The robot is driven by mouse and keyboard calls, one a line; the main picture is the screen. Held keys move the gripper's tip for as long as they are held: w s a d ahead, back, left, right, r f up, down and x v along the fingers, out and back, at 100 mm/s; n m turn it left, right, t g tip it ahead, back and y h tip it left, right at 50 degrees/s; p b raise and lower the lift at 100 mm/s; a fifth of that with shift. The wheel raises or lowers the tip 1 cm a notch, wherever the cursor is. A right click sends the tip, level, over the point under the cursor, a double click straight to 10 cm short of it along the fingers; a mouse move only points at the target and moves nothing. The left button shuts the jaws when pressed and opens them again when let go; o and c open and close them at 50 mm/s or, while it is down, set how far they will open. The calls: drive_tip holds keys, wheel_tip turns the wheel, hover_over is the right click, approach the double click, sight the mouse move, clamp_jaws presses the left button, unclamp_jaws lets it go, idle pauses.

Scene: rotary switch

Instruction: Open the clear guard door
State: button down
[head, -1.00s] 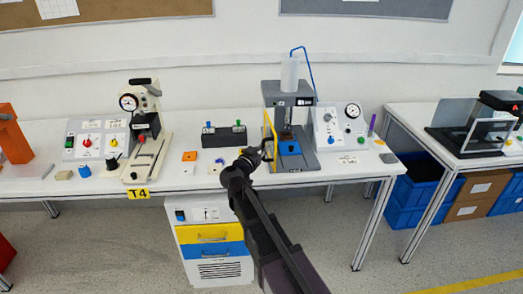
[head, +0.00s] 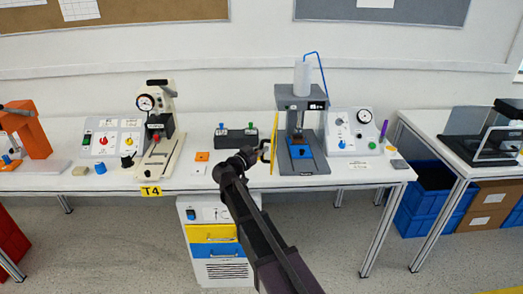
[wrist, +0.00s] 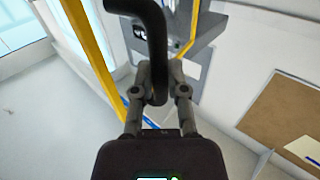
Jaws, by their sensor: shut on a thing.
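The clear guard door (head: 275,145) has a yellow frame and stands nearly edge-on at the left side of the grey press (head: 305,110). The press's front and its blue block (head: 300,152) are uncovered. My gripper (head: 263,152) is at the left of the door. In the wrist view, my gripper (wrist: 158,88) is shut on the door's black bent handle (wrist: 153,45), with the fingers around its lower part. The yellow frame (wrist: 90,45) also shows there, running down beside the handle. The clear pane is hard to make out.
A black box with green and blue knobs (head: 236,138) and an orange pad (head: 202,156) lie left of my gripper. A gauge panel (head: 352,132) stands right of the press. A lever press (head: 160,130) is further left. The table's front strip is mostly clear.

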drive_tip(key=shift+r, duration=0.1)
drive_tip(key=c, duration=0.6)
unclamp_jaws()
drive_tip(key=shift+w+d, duration=0.1)
drive_tip(key=shift+d, duration=0.05)
drive_tip(key=shift+c, duration=0.2)
drive_tip(key=v, duration=1.2)
drive_tip(key=shift+w, duration=0.1)
